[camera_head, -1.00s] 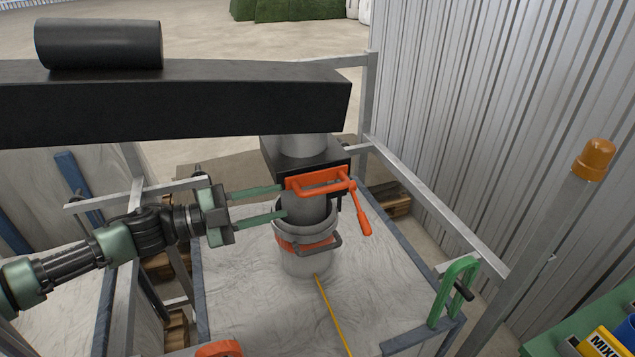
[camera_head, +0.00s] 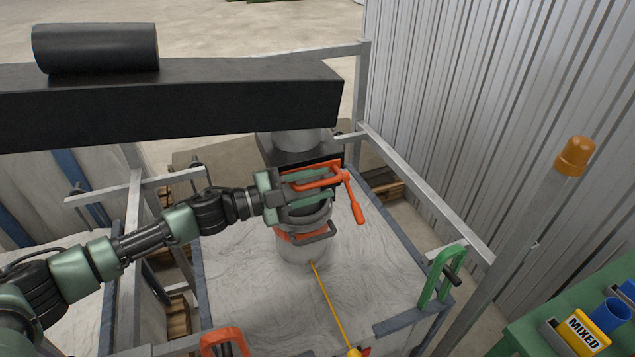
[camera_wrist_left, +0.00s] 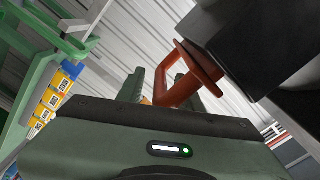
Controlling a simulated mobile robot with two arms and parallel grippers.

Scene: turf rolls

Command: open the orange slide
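The orange slide (camera_head: 326,180) is an orange frame at the mouth of a grey chute under the black beam. An orange lever (camera_head: 355,201) hangs at its right side. My left gripper (camera_head: 318,190) reaches in from the left, and its green fingers extend over the front of the slide. In the left wrist view, an orange handle (camera_wrist_left: 183,88) stands between the two spread fingers, and I see a gap on the left side. The fingers do not visibly clamp it. The palm hides part of the handle. My right gripper is not in view.
A grey bucket (camera_head: 302,250) with an orange band sits below the chute. A yellow rod (camera_head: 328,305) leans in front. A green clamp (camera_head: 441,275) is on the frame at right, near an orange-topped post (camera_head: 540,240). A green table (camera_head: 530,335) holds a "MIXED" bin.

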